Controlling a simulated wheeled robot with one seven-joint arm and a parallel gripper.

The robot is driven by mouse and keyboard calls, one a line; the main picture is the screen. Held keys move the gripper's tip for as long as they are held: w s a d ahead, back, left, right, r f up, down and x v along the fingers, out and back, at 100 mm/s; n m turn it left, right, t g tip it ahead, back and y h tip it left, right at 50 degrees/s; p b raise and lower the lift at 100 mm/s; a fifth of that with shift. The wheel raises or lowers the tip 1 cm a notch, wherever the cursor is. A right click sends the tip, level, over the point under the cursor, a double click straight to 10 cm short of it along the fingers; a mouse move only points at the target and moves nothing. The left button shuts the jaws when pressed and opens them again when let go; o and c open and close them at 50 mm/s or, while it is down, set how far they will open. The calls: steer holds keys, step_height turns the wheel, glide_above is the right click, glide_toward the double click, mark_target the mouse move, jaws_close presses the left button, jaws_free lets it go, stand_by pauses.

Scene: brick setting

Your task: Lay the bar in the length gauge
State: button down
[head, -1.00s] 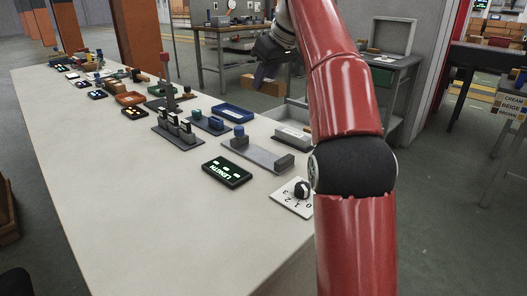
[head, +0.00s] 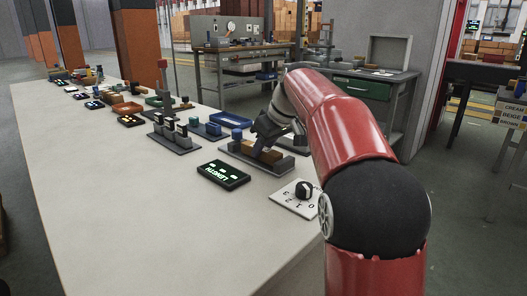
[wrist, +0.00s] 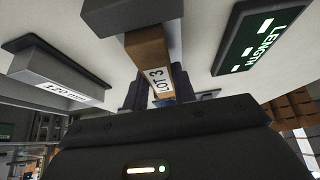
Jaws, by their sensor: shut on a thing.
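The tan-brown bar (wrist: 150,55), labelled LOT 3, is in my gripper (head: 264,152). In the head view the bar (head: 270,157) is low over the grey length gauge (head: 283,168), lined up along its bed and between its ends. My gripper is shut on the bar from above and hides part of it. In the wrist view a grey end block of the gauge (wrist: 125,14) stands at the bar's far end. I cannot tell whether the bar touches the bed.
A dark LENGTH display (head: 223,174) and a white dial plate (head: 297,198) stand in front of the gauge. A grey block labelled 120 mm (wrist: 58,82) lies beside it. A blue tray (head: 231,120) and several fixtures are farther left. The table's near left is clear.

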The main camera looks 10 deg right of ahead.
steer(key=shift+f, duration=0.15)
steer(key=c, duration=1.6)
jaws_free()
steer(key=shift+f, duration=0.1)
steer(key=o, duration=0.5)
steer(key=shift+r, duration=0.3)
steer(key=p+v, duration=0.2)
steer(key=v, duration=0.8)
steer(key=shift+s+d+r, duration=0.1)
steer(key=shift+r, duration=0.2)
steer(key=shift+s+d+r, duration=0.15)
steer(key=shift+s+r, duration=0.15)
steer(key=shift+r, duration=0.25)
